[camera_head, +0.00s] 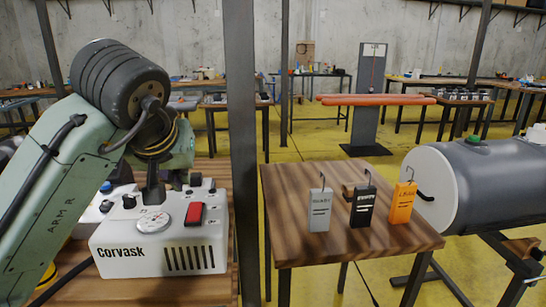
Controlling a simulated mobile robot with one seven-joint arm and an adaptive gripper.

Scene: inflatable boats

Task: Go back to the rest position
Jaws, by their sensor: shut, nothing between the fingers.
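My gripper (153,197) points down over the top of a white Corvask pump box (160,246) at the left. Its dark fingers are close together and hold nothing I can see. The fingertips are at the back part of the box top, near its knobs; I cannot tell whether they touch it. The box top carries a round gauge (156,217) and a red rocker switch (194,214).
A dark post (240,130) stands right of the box. Beyond it, a wooden table (290,215) holds grey, black and orange hooked tags (402,203). A grey inflatable tube (490,185) lies at the right.

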